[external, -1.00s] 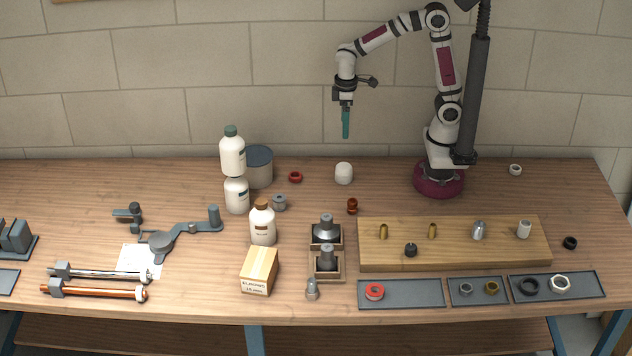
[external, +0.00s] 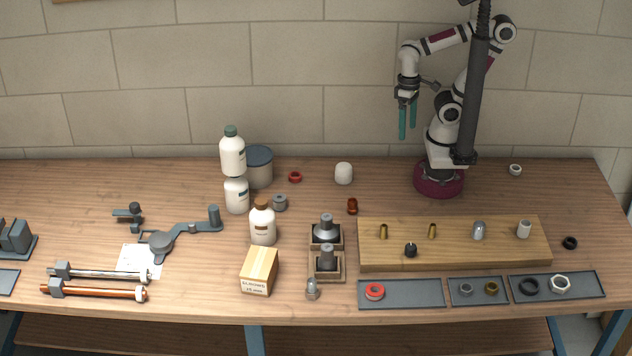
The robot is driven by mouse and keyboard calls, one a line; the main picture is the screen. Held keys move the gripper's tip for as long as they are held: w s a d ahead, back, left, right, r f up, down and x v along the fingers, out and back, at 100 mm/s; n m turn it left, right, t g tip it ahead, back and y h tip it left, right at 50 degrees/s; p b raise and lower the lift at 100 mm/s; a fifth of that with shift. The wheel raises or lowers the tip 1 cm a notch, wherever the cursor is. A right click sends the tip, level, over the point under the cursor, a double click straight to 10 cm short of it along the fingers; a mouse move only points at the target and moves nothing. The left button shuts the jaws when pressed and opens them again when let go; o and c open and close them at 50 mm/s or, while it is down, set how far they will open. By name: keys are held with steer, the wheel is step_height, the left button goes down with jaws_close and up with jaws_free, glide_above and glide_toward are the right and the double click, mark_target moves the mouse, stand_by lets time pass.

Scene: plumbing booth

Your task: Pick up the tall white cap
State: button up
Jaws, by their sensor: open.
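Two plain white cap-like pieces show. One white cap (external: 524,229) stands upright at the right end of the wooden board and looks narrow and tall. A wider rounded white piece (external: 343,173) stands on the table near the wall. I cannot tell for certain which is the tall white cap. My gripper (external: 408,134) is open and empty, its green fingers pointing down. It hangs high above the back of the table, apart from both pieces, left of the narrow one and right of the rounded one in the picture.
The wooden board (external: 455,257) also holds brass pieces, a grey dome-topped piece (external: 479,230) and a black piece (external: 410,250). Shallow trays with rings lie in front. Stacked white bottles (external: 233,156) stand left. The table between rounded piece and my base is clear.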

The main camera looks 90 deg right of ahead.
steer(key=n+t+h, duration=0.4)
steer(key=n+h, duration=1.1)
steer(key=n, duration=1.1)
glide_toward(346, 167)
steer(key=shift+n, duration=0.5)
steer(key=x, duration=1.1)
steer(key=shift+d, duration=0.1)
steer(key=c, duration=1.4)
